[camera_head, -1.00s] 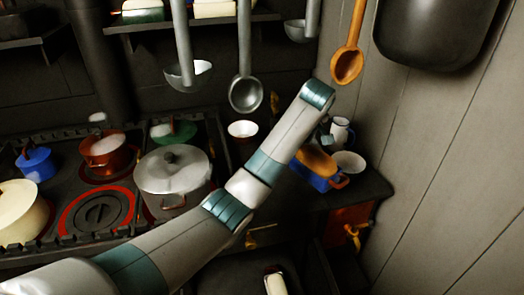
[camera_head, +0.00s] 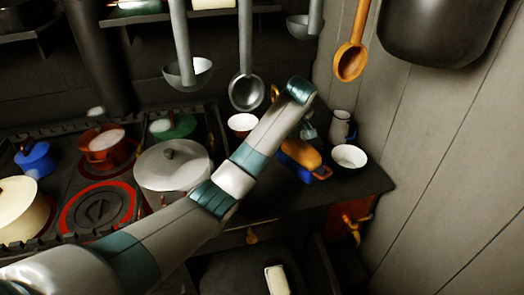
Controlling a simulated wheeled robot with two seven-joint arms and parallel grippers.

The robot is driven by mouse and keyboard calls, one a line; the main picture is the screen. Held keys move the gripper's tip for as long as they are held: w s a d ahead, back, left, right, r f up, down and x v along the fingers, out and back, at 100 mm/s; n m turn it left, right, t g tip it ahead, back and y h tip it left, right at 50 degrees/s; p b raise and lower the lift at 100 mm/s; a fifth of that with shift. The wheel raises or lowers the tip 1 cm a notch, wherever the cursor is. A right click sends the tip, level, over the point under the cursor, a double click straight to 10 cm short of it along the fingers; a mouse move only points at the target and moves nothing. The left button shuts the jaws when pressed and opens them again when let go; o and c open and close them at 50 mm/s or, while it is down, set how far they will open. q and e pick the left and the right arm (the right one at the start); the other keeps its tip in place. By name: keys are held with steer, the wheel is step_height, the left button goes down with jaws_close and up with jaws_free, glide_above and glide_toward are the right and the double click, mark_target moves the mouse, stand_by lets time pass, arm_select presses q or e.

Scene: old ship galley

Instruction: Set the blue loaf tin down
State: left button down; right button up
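The blue loaf tin (camera_head: 303,175) is over the small counter right of the stove, partly hidden behind my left arm. A golden-brown loaf (camera_head: 300,152) shows at its top, and a red part shows at its right end. My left gripper (camera_head: 308,131) is mostly hidden behind its own wrist, just above the tin's far side. Its fingertips cannot be seen, but the tin has moved together with it, so it appears shut on the tin. Whether the tin's underside touches the counter cannot be seen.
A white bowl (camera_head: 349,156) and an enamel jug (camera_head: 341,125) stand right of the tin. A white cup (camera_head: 242,122) stands behind my arm. The large lidded pot (camera_head: 172,165) is on the stove. Ladles and a wooden spoon (camera_head: 351,55) hang above. The counter's front right is clear.

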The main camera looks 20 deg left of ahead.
arm_select(q)
steer(key=w+a+f+p, duration=0.1)
steer(key=a+f+p, duration=0.1)
steer(key=a+f, duration=0.2)
steer(key=a, duration=0.3)
steer(key=shift+w+a+f, duration=0.2)
steer(key=shift+a+f, duration=0.1)
steer(key=shift+a, duration=0.1)
steer(key=shift+f+p, duration=1)
steer(key=shift+f, duration=1)
steer(key=c, duration=0.5)
jaws_free()
steer(key=shift+s+f, duration=0.1)
